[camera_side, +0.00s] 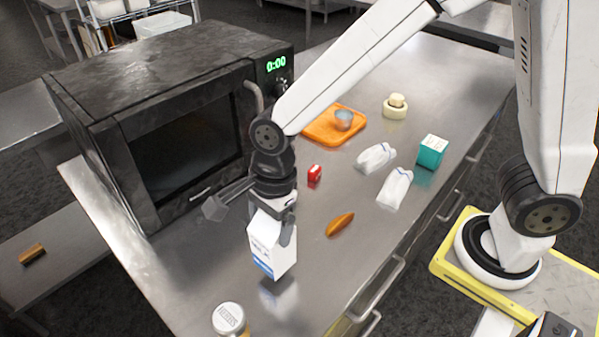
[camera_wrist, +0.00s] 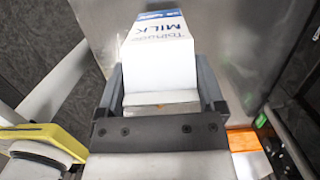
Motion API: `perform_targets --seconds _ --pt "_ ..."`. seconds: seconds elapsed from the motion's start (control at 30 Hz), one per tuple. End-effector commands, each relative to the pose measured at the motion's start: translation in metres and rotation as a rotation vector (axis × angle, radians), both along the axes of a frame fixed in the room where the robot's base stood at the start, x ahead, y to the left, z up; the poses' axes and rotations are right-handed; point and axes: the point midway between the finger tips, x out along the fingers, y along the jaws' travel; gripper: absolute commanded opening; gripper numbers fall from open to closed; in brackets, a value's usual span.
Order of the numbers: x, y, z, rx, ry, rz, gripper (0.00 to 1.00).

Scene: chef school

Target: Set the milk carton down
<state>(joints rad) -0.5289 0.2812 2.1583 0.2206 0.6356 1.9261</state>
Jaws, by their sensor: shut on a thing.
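The milk carton (camera_side: 269,247) is white with a blue band near its base and hangs upright below my gripper (camera_side: 272,225) in the side view. My gripper is shut on the carton's upper part. The carton's reflection shows on the steel counter (camera_side: 205,265) below it; a small gap seems to lie between them, but I cannot tell its exact height. In the wrist view the carton (camera_wrist: 160,55), with "MILK" printed on it, sits between the two fingers of my gripper (camera_wrist: 160,88).
A black microwave (camera_side: 165,110) stands at the left. A jar with a white lid (camera_side: 229,318) is at the front edge. A brown roll (camera_side: 340,224), a red can (camera_side: 314,173), white bags (camera_side: 395,188), a teal box (camera_side: 431,152) and an orange board (camera_side: 322,133) lie to the right. Bare counter surrounds the carton.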

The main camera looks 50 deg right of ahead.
Motion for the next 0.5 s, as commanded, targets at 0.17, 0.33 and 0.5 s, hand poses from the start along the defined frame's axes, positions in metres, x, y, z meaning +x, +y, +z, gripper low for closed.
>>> perform_targets --seconds 0.17,0.33,0.5 --pt "0.000 0.000 -0.018 0.000 0.001 0.000 0.00" --pt "0.000 0.000 -0.031 0.000 -0.001 0.000 0.00" --pt "0.000 0.000 -0.033 0.001 -0.002 0.000 0.00"
